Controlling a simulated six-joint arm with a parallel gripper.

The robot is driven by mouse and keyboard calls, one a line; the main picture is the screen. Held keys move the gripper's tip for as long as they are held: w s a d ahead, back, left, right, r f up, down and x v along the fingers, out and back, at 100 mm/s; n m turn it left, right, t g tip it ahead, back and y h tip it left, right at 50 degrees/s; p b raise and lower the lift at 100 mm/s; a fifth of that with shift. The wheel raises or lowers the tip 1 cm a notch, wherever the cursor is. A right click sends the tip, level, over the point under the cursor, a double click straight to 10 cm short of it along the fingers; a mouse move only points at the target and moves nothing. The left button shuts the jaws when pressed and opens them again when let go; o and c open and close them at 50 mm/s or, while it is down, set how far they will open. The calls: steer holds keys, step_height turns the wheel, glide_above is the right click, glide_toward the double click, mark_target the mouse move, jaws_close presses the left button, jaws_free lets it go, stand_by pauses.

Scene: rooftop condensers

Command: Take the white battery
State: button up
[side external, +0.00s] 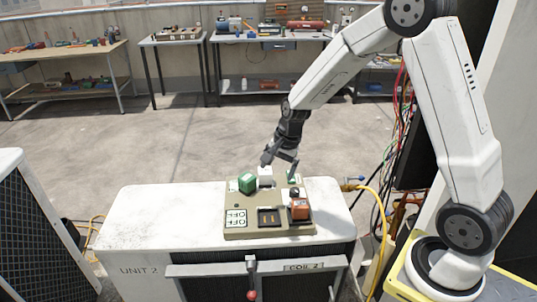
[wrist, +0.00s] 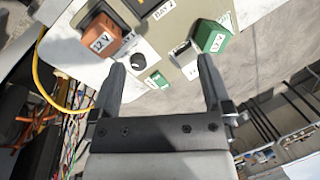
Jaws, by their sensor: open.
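The white battery (side external: 265,177) stands toward the back of the beige panel (side external: 240,216), just right of the green battery (side external: 247,183). In the wrist view the white battery (wrist: 182,54) shows partly, beside the green battery (wrist: 214,36) and inside of the right finger. My gripper (side external: 279,164) is open and empty, pointing down over the back of the panel. In the wrist view my gripper (wrist: 164,72) has its fingers wide apart, with panel surface between them. Whether a finger touches the white battery I cannot tell.
An orange 12 V battery (side external: 299,209) sits at the panel's right, near a black knob (side external: 294,192). A dark bay (side external: 269,217) is at the front middle. The white condenser top (side external: 160,215) is clear to the left. A yellow hose (side external: 382,225) hangs at right.

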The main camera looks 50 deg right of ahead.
mark_target(265, 170)
steer(key=w+d+f+m, duration=0.2)
steer(key=w+d+m, duration=0.1)
steer(key=m, duration=0.1)
steer(key=w+d+f+m+y, duration=0.1)
steer(key=w+d+f+m, duration=0.1)
steer(key=w+d+m, duration=0.1)
steer(key=w+d+f+m+t, duration=0.1)
steer(key=w+d+f+m, duration=0.1)
steer(key=m, duration=0.3)
steer(key=shift+w+d+f+y, duration=0.1)
steer(key=shift+w+d+y, duration=0.35)
steer(key=shift+w, duration=0.25)
steer(key=shift+w+d+f+m, duration=0.2)
steer(key=shift+w+d+m, duration=0.1)
steer(key=shift+d+m, duration=0.1)
steer(key=shift+x, duration=1.35)
steer(key=shift+x, duration=2.55)
steer(key=shift+r, duration=0.1)
jaws_close()
